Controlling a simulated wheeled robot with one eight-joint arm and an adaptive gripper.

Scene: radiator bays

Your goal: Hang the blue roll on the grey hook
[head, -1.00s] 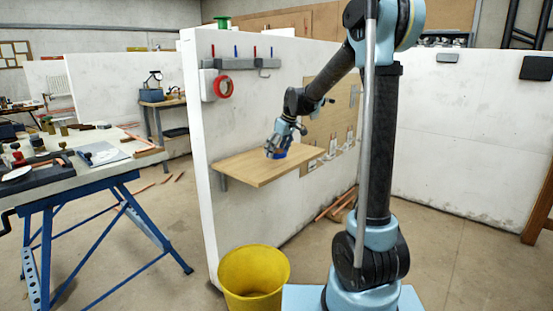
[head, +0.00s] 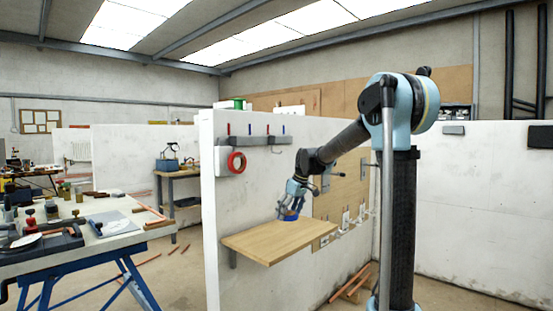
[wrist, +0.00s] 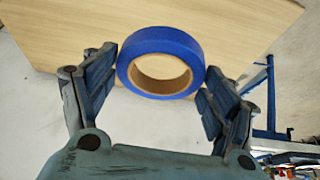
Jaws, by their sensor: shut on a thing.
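The blue roll (head: 290,217) is held in my gripper (head: 288,210), over the wooden shelf (head: 262,245) on the white wall. In the wrist view the blue roll (wrist: 161,62) sits between the two fingers (wrist: 160,85), its round hole visible, with the shelf board behind it. A grey rail (head: 255,140) is fixed to the wall above the shelf. A small grey hook (head: 284,150) shows at its right end, up and left of my gripper; its exact shape is too small to tell.
A red roll (head: 237,163) hangs at the rail's left part, beside a pale box. Red and blue upright pieces stand along the rail. A cluttered workbench (head: 90,235) is at the left. The wall between rail and shelf is clear.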

